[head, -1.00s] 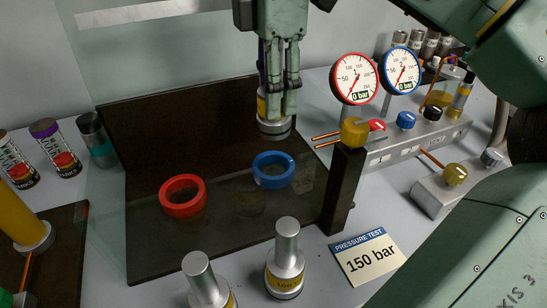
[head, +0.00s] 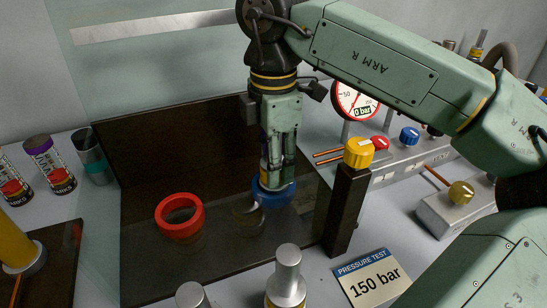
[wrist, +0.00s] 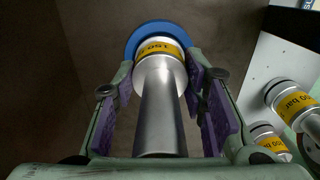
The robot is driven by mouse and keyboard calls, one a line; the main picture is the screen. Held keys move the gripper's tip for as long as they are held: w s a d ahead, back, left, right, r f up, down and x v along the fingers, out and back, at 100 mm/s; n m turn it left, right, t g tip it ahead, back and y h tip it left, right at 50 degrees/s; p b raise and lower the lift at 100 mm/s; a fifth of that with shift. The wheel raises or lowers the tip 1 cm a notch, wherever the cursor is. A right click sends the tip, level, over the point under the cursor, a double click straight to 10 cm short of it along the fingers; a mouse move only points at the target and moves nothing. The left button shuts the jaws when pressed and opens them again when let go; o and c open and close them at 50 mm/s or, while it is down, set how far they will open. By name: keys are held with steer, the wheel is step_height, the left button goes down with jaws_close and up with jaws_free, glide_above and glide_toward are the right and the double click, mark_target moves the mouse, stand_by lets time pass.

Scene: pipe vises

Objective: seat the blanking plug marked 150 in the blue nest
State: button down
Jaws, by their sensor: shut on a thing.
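The blanking plug (wrist: 162,100), a silver stem with a yellow band that reads 150 in the wrist view, is held between my gripper's fingers. My gripper (head: 276,178) is shut on it and points down over the blue nest (head: 276,198). In the wrist view the blue nest (wrist: 146,30) shows as a ring around the plug's far end. The plug's lower end is at the ring and looks upright. The fingers partly hide it in the head view, so I cannot tell how deep it sits.
A red nest (head: 180,229) stands to the left on the dark plate. A dark post with a yellow knob (head: 359,153) stands close on the right. Other plugs (head: 287,278) stand in front, near a card reading 150 bar (head: 372,277). Gauges and valves are behind right.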

steer(key=shift+f+b, duration=0.25)
steer(key=shift+b, duration=0.05)
steer(key=c, duration=1)
jaws_free()
steer(key=shift+r, duration=0.1)
step_height(320, 180, up, 12)
steer(key=shift+r, duration=0.25)
